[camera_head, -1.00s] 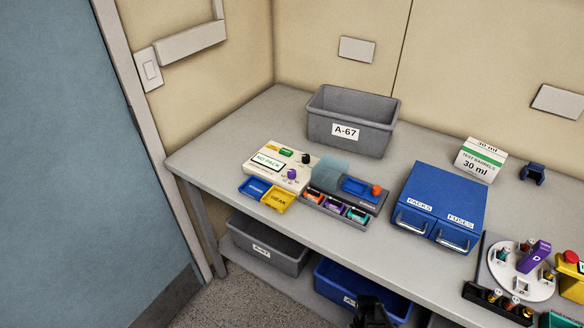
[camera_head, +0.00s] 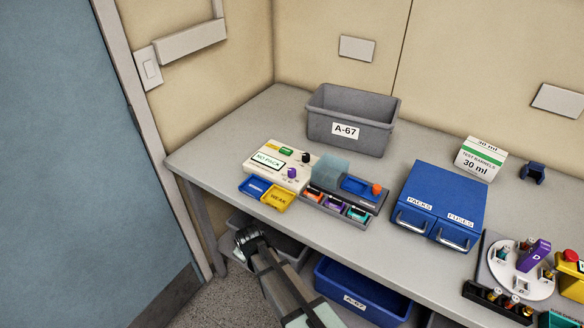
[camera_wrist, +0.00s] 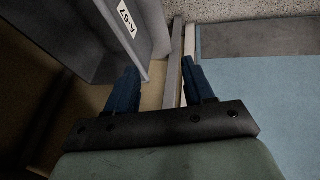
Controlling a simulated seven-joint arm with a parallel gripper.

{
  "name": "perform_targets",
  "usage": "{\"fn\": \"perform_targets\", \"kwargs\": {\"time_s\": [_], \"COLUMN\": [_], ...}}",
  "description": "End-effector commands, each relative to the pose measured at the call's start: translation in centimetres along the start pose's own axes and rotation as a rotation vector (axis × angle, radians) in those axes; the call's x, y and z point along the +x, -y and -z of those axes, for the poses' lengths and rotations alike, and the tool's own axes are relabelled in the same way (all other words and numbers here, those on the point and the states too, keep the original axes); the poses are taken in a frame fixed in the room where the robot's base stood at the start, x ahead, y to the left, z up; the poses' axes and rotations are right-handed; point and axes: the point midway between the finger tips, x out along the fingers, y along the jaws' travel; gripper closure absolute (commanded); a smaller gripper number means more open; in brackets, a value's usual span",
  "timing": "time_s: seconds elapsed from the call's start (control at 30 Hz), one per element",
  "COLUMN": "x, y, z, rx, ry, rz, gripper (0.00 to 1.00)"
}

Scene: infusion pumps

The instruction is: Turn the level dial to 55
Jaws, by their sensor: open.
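A white device (camera_head: 270,176) with a "NO PACK" display (camera_head: 268,161) stands at the left of the table in the head view. It carries a black knob (camera_head: 305,157) and a purple knob (camera_head: 292,173). Their markings are too small to read, and I cannot tell which is the level dial. My gripper (camera_head: 247,238) is below and in front of the table's front edge, to the lower left of the device. In the wrist view my gripper (camera_wrist: 160,78) has its two blue fingers apart with nothing between them. The device does not show in the wrist view.
Blue and yellow trays (camera_head: 279,197) sit before the device. A grey module (camera_head: 340,202) with coloured parts is right of it, a grey A-67 bin (camera_head: 372,141) behind. A blue drawer box (camera_head: 440,190) stands further right. The grey lower bin (camera_wrist: 105,35) is near my gripper.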

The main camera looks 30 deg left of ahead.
Motion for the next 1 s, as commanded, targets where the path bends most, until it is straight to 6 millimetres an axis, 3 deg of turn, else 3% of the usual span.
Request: {"fn": "perform_targets", "kwargs": {"time_s": [0.03,0.2,0.3,0.5,0.67,0.77,0.87,1.0], "x": [-1.3,-6.1,-9.3,-15.9,-20.9,-23.9,-26.4,-29.1], "y": [1.0,3.8,5.0,5.8,4.4,2.2,-1.4,-8.1], "z": [3.5,12.4,16.7,23.1,26.3,27.2,26.8,23.6], "rx": [-0.044,-0.150,-0.185,-0.193,-0.132,-0.051,0.086,0.362], "ry": [-0.052,-0.194,-0.262,-0.358,-0.383,-0.367,-0.309,-0.157], "rz": [-0.012,-0.049,-0.065,-0.084,-0.085,-0.076,-0.059,-0.029], "gripper": [0.47,0.47,0.47,0.47,0.47,0.47,0.47,0.47]}}
